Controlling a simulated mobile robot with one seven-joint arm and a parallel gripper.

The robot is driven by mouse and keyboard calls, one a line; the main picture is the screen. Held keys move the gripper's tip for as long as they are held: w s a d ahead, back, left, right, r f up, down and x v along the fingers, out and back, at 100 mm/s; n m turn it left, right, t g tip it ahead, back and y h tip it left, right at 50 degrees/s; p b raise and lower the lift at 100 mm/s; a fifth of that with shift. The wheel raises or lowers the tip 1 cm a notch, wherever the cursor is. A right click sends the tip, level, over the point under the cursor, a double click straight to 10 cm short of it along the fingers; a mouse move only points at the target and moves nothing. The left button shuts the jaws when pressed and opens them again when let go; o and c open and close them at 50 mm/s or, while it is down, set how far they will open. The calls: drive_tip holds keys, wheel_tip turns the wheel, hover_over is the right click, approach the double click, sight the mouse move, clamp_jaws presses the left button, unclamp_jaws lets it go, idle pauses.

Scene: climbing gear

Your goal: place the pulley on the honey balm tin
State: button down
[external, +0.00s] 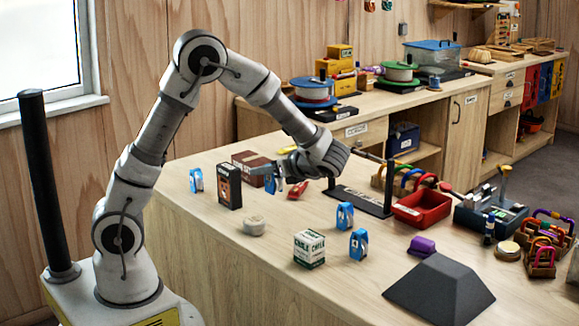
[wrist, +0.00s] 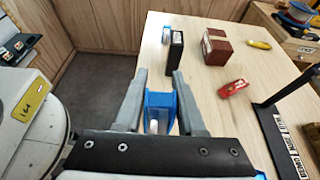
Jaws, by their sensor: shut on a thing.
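My gripper (external: 275,174) is above the near-left part of the bench, shut on a blue pulley (external: 270,184). In the wrist view the pulley (wrist: 160,104) sits between the two grey fingers of my gripper (wrist: 159,84). A low round tin with a gold-tan lid (external: 509,250), which looks like the honey balm tin, stands at the right of the bench, well away from my gripper. Its label is too small to read. It is not in the wrist view.
Other blue pulleys stand at the left (external: 196,180) and centre (external: 345,216). Near my gripper are a dark box (external: 229,187), a brown box (external: 250,168) and a red item (external: 298,190). A chalk box (external: 309,249), purple item (external: 422,246) and dark sloped block (external: 438,290) stand in front.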

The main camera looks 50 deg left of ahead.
drive_tip(key=s+d, duration=0.3)
hover_over(255, 225)
drive_tip(key=w+a, duration=0.2)
drive_tip(key=a, duration=0.3)
drive_tip(key=f, duration=0.6)
drive_tip(key=shift+s+b, duration=0.25)
drive_tip(key=shift+b, duration=0.15)
drive_tip(key=shift+f+b, duration=0.3)
drive_tip(key=shift+f, duration=1.7)
drive_tip(key=shift+f, duration=0.1)
drive_tip(key=shift+f, duration=0.15)
drive_tip(key=c, duration=0.5)
unclamp_jaws()
